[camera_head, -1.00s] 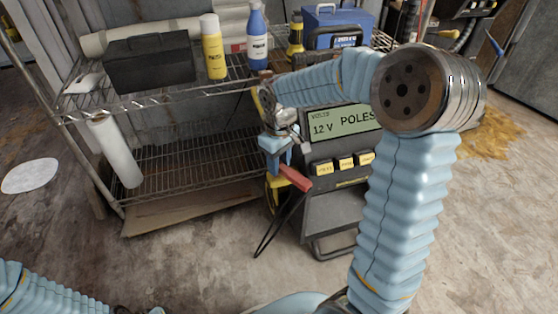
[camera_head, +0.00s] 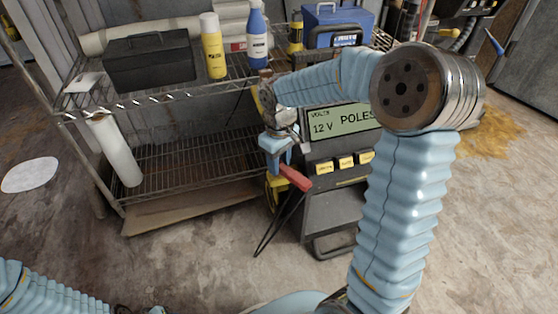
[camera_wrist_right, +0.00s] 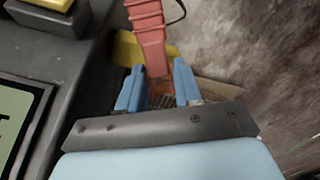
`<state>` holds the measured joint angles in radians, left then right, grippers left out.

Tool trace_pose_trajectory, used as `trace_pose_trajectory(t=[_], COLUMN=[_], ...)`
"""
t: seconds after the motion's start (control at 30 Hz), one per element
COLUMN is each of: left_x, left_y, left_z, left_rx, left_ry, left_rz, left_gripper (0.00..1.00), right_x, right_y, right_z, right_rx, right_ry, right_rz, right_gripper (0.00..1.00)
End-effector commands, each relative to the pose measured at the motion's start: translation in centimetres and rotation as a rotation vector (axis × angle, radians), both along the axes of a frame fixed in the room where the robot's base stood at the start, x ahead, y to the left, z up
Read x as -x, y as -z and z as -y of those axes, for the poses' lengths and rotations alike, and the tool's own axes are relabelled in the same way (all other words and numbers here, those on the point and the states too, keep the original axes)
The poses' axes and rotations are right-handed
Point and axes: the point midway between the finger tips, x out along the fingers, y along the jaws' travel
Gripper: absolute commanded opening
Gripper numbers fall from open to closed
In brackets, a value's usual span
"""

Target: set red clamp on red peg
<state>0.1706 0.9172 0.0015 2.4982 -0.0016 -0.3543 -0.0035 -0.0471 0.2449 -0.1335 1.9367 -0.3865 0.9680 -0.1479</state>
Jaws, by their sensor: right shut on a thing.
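My right gripper (camera_head: 279,158) is beside the left side of the charger (camera_head: 335,210), whose screen reads "12 V POLES". It is shut on the red clamp (camera_head: 296,178), which points down and right with a black cable hanging below. In the right wrist view the clamp (camera_wrist_right: 149,40) sits between the two blue fingers (camera_wrist_right: 158,92). A yellow part (camera_wrist_right: 127,48) of the charger side shows behind it. I cannot make out a red peg in either view.
A wire shelf (camera_head: 200,155) stands behind at left, with a black toolbox (camera_head: 150,63), a yellow bottle (camera_head: 213,46), a blue bottle (camera_head: 257,38) and a white roll (camera_head: 117,150). A blue case (camera_head: 337,22) stands at the back. The concrete floor in front is clear.

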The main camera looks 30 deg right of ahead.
Motion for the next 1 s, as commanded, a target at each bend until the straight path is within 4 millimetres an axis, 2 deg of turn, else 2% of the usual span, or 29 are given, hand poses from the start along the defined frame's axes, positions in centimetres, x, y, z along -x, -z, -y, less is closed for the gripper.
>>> trace_pose_trajectory(t=[1.0], left_x=[0.0], left_y=[1.5], left_z=[0.0], left_rx=[0.0], left_ry=[0.0], left_rz=[0.0], left_gripper=[0.43], right_x=[0.0], right_y=[2.3], right_z=[0.0], right_rx=[0.0], right_ry=[0.0], right_rz=[0.001], right_gripper=[0.0])
